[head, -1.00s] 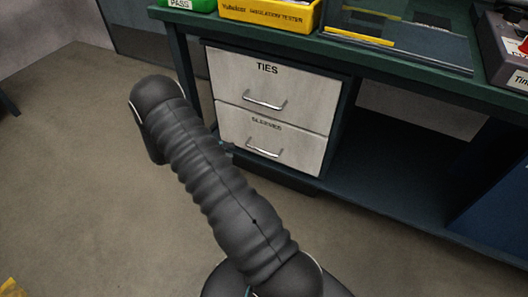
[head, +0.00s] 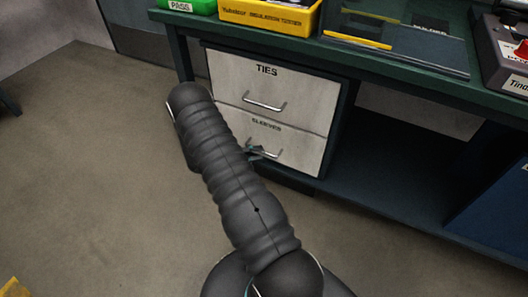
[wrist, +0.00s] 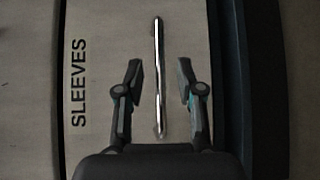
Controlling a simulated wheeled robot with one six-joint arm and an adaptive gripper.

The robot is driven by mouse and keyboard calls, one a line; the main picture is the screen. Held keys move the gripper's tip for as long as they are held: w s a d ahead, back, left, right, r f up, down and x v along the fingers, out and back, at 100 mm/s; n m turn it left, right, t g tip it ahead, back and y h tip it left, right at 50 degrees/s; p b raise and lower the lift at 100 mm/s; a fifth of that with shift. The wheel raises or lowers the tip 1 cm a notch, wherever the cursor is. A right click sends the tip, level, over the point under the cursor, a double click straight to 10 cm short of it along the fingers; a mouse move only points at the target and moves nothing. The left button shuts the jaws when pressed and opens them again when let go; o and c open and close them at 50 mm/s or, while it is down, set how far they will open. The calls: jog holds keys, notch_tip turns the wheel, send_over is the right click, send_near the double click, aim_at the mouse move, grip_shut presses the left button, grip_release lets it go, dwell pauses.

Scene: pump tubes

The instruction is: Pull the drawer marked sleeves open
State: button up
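The drawer marked SLEEVES (head: 303,154) is the lower of two light grey drawers under the bench, and it looks shut. Its bar handle (wrist: 158,75) shows in the wrist view, running up and down the picture, with the lettering to its left. My gripper (wrist: 160,80) is open, with one finger on each side of the handle's lower part in that view. I cannot tell whether either finger touches it. In the head view my arm hides part of the drawer's left side, and only a fingertip (head: 255,152) shows by the handle.
The drawer marked TIES (head: 300,93) sits just above and is shut. The green bench top (head: 400,55) holds a yellow bin (head: 270,14), a clear-fronted tray and a grey box with a red knob.

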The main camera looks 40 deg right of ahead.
aim_at(264, 152)
jog(key=shift+x, duration=1.65)
grip_shut()
